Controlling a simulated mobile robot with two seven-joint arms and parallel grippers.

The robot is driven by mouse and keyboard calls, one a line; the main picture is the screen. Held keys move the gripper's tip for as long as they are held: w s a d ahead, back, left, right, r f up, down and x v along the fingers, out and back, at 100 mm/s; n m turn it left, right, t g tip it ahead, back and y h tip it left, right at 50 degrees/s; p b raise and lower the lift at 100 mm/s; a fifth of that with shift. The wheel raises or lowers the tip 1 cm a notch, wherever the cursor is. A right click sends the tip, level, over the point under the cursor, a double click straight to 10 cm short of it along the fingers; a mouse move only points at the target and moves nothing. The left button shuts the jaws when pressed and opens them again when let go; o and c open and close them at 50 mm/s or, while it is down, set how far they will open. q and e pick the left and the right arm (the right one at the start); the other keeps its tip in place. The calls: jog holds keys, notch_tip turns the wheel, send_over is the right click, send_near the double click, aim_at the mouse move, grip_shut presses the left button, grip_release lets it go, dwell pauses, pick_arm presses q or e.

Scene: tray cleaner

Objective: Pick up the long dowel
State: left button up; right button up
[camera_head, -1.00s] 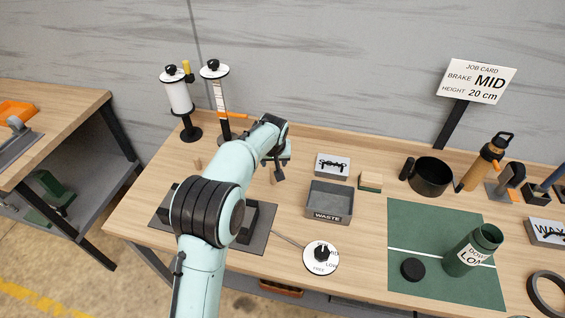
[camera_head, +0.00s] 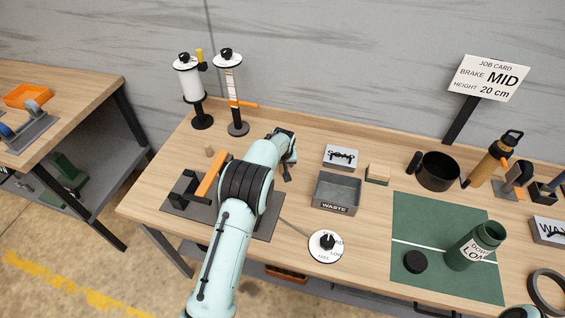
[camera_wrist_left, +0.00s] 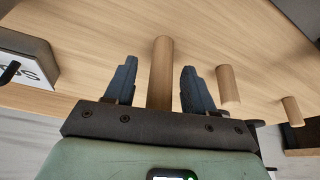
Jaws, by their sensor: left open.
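The long dowel (camera_wrist_left: 161,75) is a plain wooden rod, the longest of the dowels in the left wrist view. It shows between the two fingers of my open left gripper (camera_wrist_left: 157,85), with a gap on each side; its near end is hidden by the gripper body. Two shorter dowels show right of the fingers, a middle one (camera_wrist_left: 228,84) and a small one (camera_wrist_left: 292,111). In the head view my left gripper (camera_head: 288,172) is over the bench left of the waste bin. One short dowel (camera_head: 209,151) stands there; my arm hides the others. My right gripper is not in view.
The waste bin (camera_head: 337,206) and a white labelled box (camera_head: 341,157) are right of my left gripper. A fixture with an orange bar (camera_head: 211,178) is left of my arm. A dial (camera_head: 326,246) lies nearer. Two posts (camera_head: 237,128) stand at the back left.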

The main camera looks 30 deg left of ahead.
pick_arm(q)
jog(key=shift+f, duration=0.2)
jog(key=shift+s, duration=0.1)
grip_shut()
